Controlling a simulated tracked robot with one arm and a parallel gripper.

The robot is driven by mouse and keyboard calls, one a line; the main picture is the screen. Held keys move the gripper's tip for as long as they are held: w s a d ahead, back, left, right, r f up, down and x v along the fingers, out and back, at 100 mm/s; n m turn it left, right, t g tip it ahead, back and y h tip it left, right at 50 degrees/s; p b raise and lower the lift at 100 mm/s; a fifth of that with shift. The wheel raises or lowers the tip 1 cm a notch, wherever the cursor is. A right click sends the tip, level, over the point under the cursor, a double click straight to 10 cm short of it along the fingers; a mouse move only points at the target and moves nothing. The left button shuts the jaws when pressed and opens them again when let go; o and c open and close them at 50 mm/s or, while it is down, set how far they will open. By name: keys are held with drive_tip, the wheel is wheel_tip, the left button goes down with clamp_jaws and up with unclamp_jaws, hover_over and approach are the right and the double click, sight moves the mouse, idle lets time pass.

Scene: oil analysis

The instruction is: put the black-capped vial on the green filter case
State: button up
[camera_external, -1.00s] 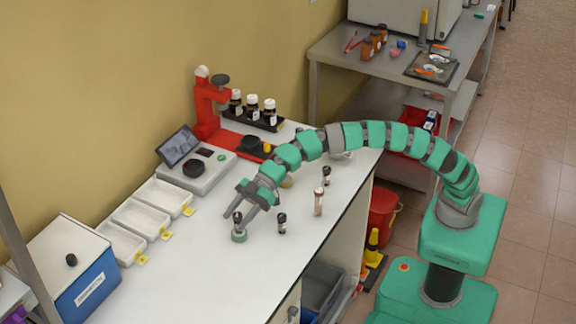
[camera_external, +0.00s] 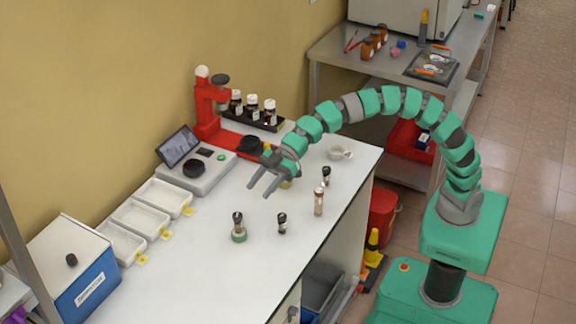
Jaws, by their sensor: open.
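A black-capped vial (camera_external: 238,221) stands upright on the round green filter case (camera_external: 239,236) on the white bench. My gripper (camera_external: 263,191) is open and empty. It is above the bench, up and to the right of that vial and apart from it. Another dark-capped vial (camera_external: 282,224) stands on the bench just right of the green case. A further dark-capped vial (camera_external: 326,176) stands farther back to the right. A brownish vial (camera_external: 318,202) with a pale cap stands near the bench's front edge.
White trays (camera_external: 140,220) with yellow tags and a scale (camera_external: 197,170) line the wall side. A red stand (camera_external: 207,112) and a rack of dark bottles (camera_external: 253,118) are at the back. A white cup (camera_external: 337,153) stands at the back right. The front bench surface is clear.

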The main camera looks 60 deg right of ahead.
drive_tip(key=shift+d, duration=0.2)
drive_tip(key=w+d+r+m+t+h, duration=0.2)
drive_tip(key=d+r+m+t, duration=0.15)
drive_tip(key=d+r, duration=0.85)
drive_tip(key=w+d+r+m+t+h, duration=0.1)
drive_tip(key=d+r+m+t, duration=0.25)
drive_tip(key=d+r, duration=0.8)
drive_tip(key=s+d+r+m+t+h, duration=0.2)
drive_tip(key=s+d+r+m+h, duration=0.1)
drive_tip(key=d, duration=0.6)
drive_tip(key=s+d+r+m+t+h, duration=0.2)
drive_tip(key=s+d+r+m+h, duration=0.1)
drive_tip(key=d, duration=0.6)
drive_tip(key=s+d+r+m+t+h, duration=0.1)
drive_tip(key=s+d+r+m+h, duration=0.1)
drive_tip(key=d, duration=0.7)
drive_tip(key=s+r+h, duration=0.1)
drive_tip(key=s+h, duration=0.1)
drive_tip(key=shift+s+d+r+m+t, duration=0.3)
drive_tip(key=shift+m+t, duration=0.1)
